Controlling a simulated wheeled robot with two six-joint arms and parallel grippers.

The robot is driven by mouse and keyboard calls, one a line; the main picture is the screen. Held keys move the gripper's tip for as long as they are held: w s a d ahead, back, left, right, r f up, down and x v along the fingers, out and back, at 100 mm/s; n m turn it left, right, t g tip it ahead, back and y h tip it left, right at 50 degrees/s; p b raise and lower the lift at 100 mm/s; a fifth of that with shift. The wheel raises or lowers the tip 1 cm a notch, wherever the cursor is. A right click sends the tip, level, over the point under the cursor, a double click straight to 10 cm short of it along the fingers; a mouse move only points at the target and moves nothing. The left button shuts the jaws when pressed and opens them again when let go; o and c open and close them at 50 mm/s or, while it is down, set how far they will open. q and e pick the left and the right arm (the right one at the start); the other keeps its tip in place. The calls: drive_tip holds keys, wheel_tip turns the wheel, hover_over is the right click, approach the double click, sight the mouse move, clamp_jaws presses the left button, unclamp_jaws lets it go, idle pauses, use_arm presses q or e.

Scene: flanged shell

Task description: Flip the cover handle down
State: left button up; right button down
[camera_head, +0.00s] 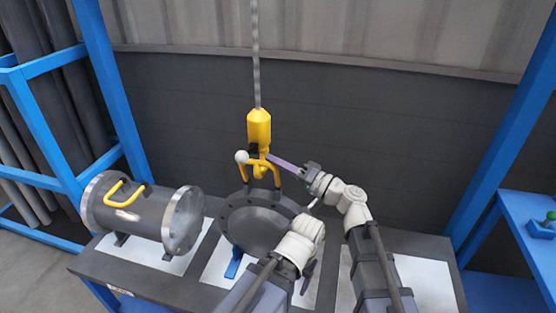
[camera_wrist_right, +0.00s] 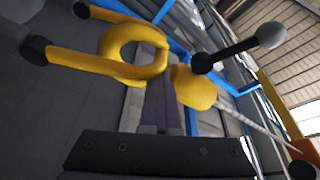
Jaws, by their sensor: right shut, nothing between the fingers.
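The yellow cover handle (camera_head: 276,174) stands upright on dark feet at the upper rim of the round grey flanged cover (camera_head: 235,218). The handle also shows in the right wrist view (camera_wrist_right: 75,58). A yellow hook (camera_head: 260,172) hangs at the handle; in the wrist view its ring-like curve (camera_wrist_right: 112,42) overlaps the handle bar. My right gripper (camera_head: 270,157) is shut and empty, its purple fingers pointing left at the handle and hook; contact is unclear. My left gripper (camera_head: 308,276) is low beside the cover, partly behind its own arm; its jaw state is unclear.
A yellow hoist block (camera_head: 259,129) hangs on a chain above the cover. A ball-ended lever (camera_wrist_right: 270,35) juts from beside it. A grey flanged cylinder (camera_head: 150,214) with a yellow handle lies left on the table (camera_head: 200,290). Blue frames stand at both sides.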

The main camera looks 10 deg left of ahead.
drive_tip(key=s+f+n+g+y+b, duration=0.1)
drive_tip(key=s+f+n+g+b, duration=0.2)
drive_tip(key=n, duration=0.5)
drive_tip(key=s+f+n+g+y+b, duration=0.1)
drive_tip(key=s+f+n+g+b, duration=0.2)
drive_tip(key=s+f+n+b, duration=0.3)
drive_tip(key=shift+a+f+n+g+y+b, duration=0.3)
drive_tip(key=shift+f+n+b, duration=0.55)
drive_tip(key=shift+n+b, duration=1)
drive_tip(key=shift+d+f+m+b, duration=0.1)
drive_tip(key=shift+m+b, duration=0.25)
wheel_tip(320, 180, up, 5)
drive_tip(key=s+p, duration=0.1)
drive_tip(key=p, duration=0.4)
drive_tip(key=f+b+v, duration=0.1)
drive_tip(key=b+v, duration=0.3)
drive_tip(key=v, duration=0.6)
drive_tip(key=shift+w, duration=0.2)
